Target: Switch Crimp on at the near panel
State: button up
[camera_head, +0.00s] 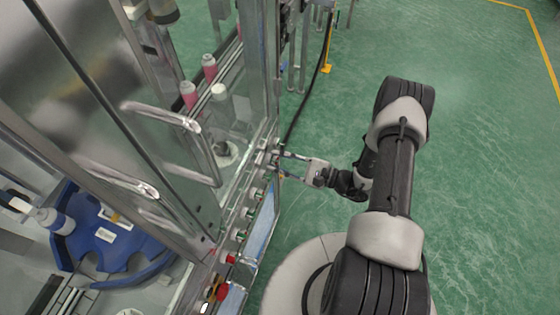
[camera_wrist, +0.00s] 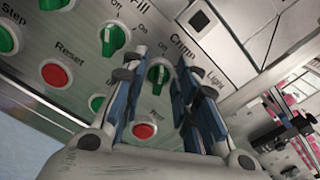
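The near panel (camera_wrist: 75,105) is a metal plate with green rotary knobs, red buttons and printed labels. In the wrist view the green Crimp knob (camera_wrist: 160,72) sits below its tilted "Crimp" label, with its pale grip bar running roughly up and down. My gripper (camera_wrist: 160,65) is open, with one finger on each side of this knob. I cannot tell whether either finger touches it. In the head view my gripper (camera_head: 281,163) is at the far end of the panel (camera_head: 238,222), level with it. The Crimp knob cannot be made out there.
The Fill knob (camera_wrist: 114,39) is close beside my left finger. A red button (camera_wrist: 144,131) lies below the Crimp knob. A red mushroom button (camera_head: 221,292) is at the panel's near end. Door handles (camera_head: 165,115) stick out above the panel. Green floor (camera_head: 480,170) is clear to the right.

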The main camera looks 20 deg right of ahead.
grip_shut()
jog(key=shift+m, duration=0.3)
dwell(0.5)
jog(key=m, duration=0.3)
jog(key=m+b, duration=0.1)
jog(key=m, duration=0.3)
jog(key=m+b, duration=0.1)
jog(key=m, duration=0.3)
jog(key=shift+w+d, duration=0.2)
jog(key=shift+w, duration=0.05)
jog(key=shift+m, duration=0.3)
grip_release()
dwell(0.3)
